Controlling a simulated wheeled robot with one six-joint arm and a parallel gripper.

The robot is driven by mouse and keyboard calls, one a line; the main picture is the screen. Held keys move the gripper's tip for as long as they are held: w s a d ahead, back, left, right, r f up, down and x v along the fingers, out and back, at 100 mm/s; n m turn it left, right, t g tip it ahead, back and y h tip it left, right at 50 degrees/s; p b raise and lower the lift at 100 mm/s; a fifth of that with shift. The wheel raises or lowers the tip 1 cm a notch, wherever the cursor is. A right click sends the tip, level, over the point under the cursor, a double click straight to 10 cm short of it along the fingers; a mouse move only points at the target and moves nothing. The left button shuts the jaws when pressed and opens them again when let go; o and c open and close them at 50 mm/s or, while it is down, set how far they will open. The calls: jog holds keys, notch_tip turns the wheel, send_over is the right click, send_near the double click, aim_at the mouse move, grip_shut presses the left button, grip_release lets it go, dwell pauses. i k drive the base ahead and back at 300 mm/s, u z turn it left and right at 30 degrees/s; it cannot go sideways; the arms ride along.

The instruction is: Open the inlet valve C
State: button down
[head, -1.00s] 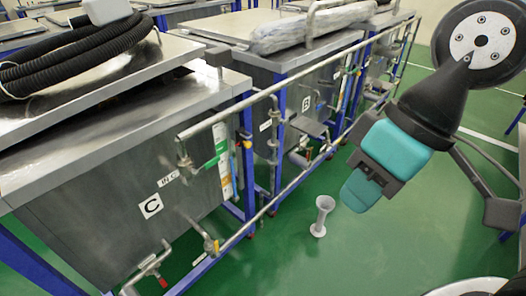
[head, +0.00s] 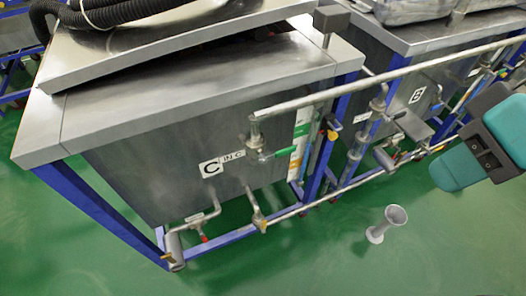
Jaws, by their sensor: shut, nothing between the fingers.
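Tank C (head: 130,185) is a steel tank with a "C" label (head: 210,168) and an "IN C" label (head: 233,157) on its front wall. The inlet valve C (head: 256,146) sits on the short pipe dropping from the end of the upper rail pipe, beside the "IN C" label. Its green lever (head: 282,154) points right, across that vertical pipe. My gripper (head: 452,172), with teal fingers, is at the right edge, well apart from the valve. It is shut and empty; part of it is cut off by the frame.
The long upper pipe (head: 370,80) runs between the valve and my gripper's side. Lower pipes carry a yellow-handled valve (head: 261,222) and a red-handled one (head: 204,239). Tank B (head: 400,105) stands behind. The front floor is clear.

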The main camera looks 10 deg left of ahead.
aim_at(286, 152)
jog(key=z, duration=0.25)
jog(key=k, duration=1.3)
jog(key=z, duration=0.15)
jog(key=i, duration=0.9)
jog(key=u, duration=0.45)
